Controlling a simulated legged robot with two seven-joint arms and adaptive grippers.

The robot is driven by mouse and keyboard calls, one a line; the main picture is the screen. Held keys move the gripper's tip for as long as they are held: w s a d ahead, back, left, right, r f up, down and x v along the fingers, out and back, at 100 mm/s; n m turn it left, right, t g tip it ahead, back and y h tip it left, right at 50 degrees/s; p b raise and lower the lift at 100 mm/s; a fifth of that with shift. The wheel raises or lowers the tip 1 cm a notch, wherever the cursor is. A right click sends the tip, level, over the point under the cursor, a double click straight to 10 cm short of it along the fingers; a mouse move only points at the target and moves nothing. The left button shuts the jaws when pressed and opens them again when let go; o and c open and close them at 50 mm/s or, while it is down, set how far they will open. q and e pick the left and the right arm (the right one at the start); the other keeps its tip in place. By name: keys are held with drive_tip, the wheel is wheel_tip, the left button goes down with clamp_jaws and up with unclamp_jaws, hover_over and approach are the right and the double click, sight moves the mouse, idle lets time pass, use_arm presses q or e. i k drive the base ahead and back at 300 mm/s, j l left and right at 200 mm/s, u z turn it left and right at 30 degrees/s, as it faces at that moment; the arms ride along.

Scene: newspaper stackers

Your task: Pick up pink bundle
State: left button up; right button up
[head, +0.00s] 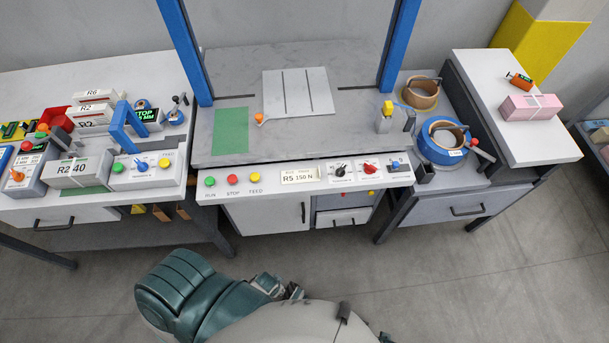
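The pink bundle (518,108) lies flat on the white side table (492,78) at the right. It is a block of pink sheets with a pale band around its middle. Nothing touches it from above. My own teal and grey body parts show at the bottom of the head view, far from the bundle and below the workbench's front edge.
An orange tool (520,79) lies just behind the bundle. Blue strap reel (442,140) and brown reel (421,93) stand left of the side table. The centre bench (320,140) has blue uprights. A yellow panel (540,46) stands behind. Floor in front is clear.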

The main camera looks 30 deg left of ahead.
sight(532, 107)
drive_tip(key=i+l, duration=0.25)
drive_tip(key=l, duration=0.2)
drive_tip(key=i+l, duration=0.25)
drive_tip(key=l, duration=0.15)
drive_tip(key=i+l, duration=0.2)
drive_tip(key=l, duration=0.25)
drive_tip(key=i+l+z, duration=0.1)
drive_tip(key=i+l, duration=0.15)
drive_tip(key=l, duration=0.15)
drive_tip(key=i+l, duration=0.25)
drive_tip(key=l, duration=0.2)
